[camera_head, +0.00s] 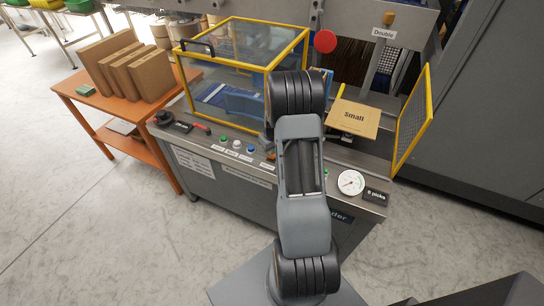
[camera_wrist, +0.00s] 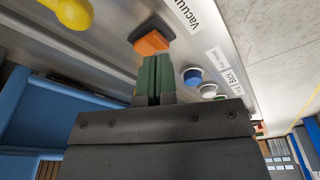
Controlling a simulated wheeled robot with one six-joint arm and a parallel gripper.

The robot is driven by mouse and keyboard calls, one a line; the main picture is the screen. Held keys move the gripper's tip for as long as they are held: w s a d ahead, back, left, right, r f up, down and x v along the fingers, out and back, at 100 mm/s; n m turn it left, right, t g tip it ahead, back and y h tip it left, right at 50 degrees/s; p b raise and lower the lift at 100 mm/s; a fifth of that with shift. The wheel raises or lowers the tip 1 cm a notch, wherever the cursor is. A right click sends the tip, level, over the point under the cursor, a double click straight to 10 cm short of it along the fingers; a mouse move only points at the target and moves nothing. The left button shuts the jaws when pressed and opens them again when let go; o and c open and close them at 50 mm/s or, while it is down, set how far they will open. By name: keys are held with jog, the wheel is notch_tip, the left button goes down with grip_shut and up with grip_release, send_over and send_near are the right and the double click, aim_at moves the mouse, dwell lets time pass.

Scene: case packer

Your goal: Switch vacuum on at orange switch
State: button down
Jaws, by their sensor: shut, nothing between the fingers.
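The orange switch (camera_wrist: 152,43) shows in the wrist view on the grey metal panel. It has a dark block beside its orange part, and a white label reading "Vacuum" (camera_wrist: 192,12) sits next to it. My gripper (camera_wrist: 154,62) has green fingers, shut together and empty. The fingertips point at the orange part and overlap its near edge in the picture; I cannot tell whether they touch it. In the head view my arm covers most of that part of the panel and hides the fingertips.
A blue button (camera_wrist: 192,76), a white button (camera_wrist: 207,90) and a yellow knob (camera_wrist: 73,12) are near the switch. In the head view, a yellow-framed clear guard (camera_head: 240,65), a red knob (camera_head: 325,41), a "Small" cardboard piece (camera_head: 354,118) and a gauge (camera_head: 351,183) surround my arm.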

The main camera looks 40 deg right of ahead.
jog(key=shift+f+b, duration=1.1)
jog(key=shift+f, duration=0.2)
dwell(0.6)
jog(key=shift+r, duration=0.15)
jog(key=shift+r+p, duration=2.1)
jog(key=shift+r, duration=1.35)
